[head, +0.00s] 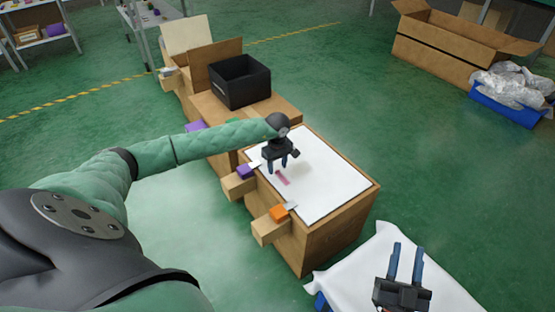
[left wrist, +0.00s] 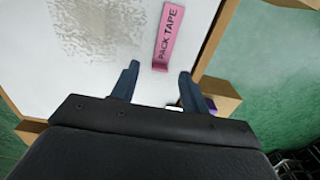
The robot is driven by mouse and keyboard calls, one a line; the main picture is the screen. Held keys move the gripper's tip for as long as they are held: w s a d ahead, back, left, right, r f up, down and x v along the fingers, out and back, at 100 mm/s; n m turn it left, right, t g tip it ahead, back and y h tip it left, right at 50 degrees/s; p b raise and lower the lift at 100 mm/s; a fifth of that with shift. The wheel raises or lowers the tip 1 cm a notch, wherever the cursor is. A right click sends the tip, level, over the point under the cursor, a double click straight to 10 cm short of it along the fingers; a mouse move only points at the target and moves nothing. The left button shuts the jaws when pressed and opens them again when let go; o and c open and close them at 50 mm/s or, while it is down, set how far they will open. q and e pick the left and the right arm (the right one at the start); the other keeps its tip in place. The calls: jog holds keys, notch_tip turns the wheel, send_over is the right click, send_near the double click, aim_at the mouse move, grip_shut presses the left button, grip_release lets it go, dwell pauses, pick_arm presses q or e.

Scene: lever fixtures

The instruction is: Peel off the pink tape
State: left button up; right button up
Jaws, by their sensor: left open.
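The pink tape (head: 282,179) is a short strip lying on the white board (head: 325,190) on top of the wooden box. In the left wrist view the pink tape (left wrist: 165,38) reads "PACK TAPE", and its near end appears slightly raised. My left gripper (head: 277,170) is over the board close to the tape. In the left wrist view the left gripper (left wrist: 157,80) is open and empty, its fingers either side of the tape's near end. My right gripper (head: 407,250) is at the lower right, fingers apart, with nothing between them, over a white cloth (head: 440,270).
Wooden blocks with a purple piece (head: 245,171) and an orange piece (head: 279,213) jut from the box's left side. A black bin (head: 240,82) stands behind. A large cardboard box (head: 455,45) and a blue crate of plastic bags (head: 508,100) are at the far right.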

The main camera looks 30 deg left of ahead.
pick_arm(q)
jog(key=shift+f, duration=0.7)
jog(key=shift+c, duration=0.3)
grip_shut()
